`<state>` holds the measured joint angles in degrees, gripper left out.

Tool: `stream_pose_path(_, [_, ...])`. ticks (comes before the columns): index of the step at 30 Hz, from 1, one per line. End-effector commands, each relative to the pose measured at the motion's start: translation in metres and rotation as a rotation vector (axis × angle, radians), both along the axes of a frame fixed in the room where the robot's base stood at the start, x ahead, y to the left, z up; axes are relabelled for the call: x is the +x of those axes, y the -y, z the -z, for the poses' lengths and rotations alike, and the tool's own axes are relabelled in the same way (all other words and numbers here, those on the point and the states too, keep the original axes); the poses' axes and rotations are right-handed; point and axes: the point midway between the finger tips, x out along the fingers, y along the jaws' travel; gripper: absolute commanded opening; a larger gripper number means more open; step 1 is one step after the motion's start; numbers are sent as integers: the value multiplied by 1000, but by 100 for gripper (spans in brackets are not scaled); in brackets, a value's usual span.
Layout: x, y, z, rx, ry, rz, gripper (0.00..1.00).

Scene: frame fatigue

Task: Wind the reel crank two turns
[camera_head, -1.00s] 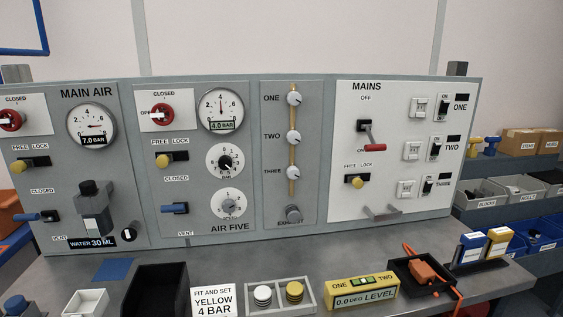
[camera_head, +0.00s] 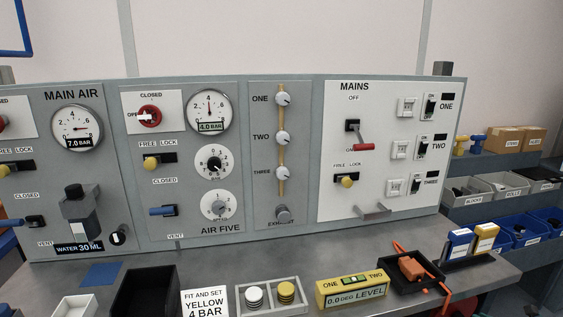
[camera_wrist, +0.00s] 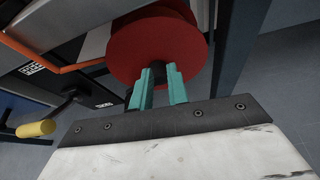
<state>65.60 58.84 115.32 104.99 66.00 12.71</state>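The red reel (camera_wrist: 158,45) fills the upper middle of the wrist view, with a broad round flange facing me. My gripper (camera_wrist: 163,70) has two teal fingers standing apart, pointing at the lower part of the flange. A dark crank arm (camera_wrist: 62,108) with a yellow handle (camera_wrist: 36,128) stands at the left of the wrist view, apart from the fingers. In the head view my gripper is out of sight, and only a red edge (camera_head: 462,308) shows below the bench at lower right.
An orange hose (camera_wrist: 80,68) runs left of the reel, and an orange line (camera_head: 447,296) hangs over the bench edge. A dark blue post (camera_wrist: 232,45) stands close right of the reel. The bench (camera_head: 225,262) carries trays and a yellow level (camera_head: 350,290).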

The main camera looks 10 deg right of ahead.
Motion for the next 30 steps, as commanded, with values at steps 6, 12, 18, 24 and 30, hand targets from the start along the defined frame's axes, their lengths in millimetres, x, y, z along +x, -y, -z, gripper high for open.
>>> stream_pose_path(6, [0, 0, 0, 0, 0, 0, 27])
stream_pose_path(12, [-6, 1, -3, 0, 0, 1, 27])
stream_pose_path(18, [-24, 3, -10, 0, 0, 1, 27])
stream_pose_path(24, [-43, 5, -18, -1, 0, 2, 27])
stream_pose_path(30, [-59, 8, -25, -1, 1, 2, 27])
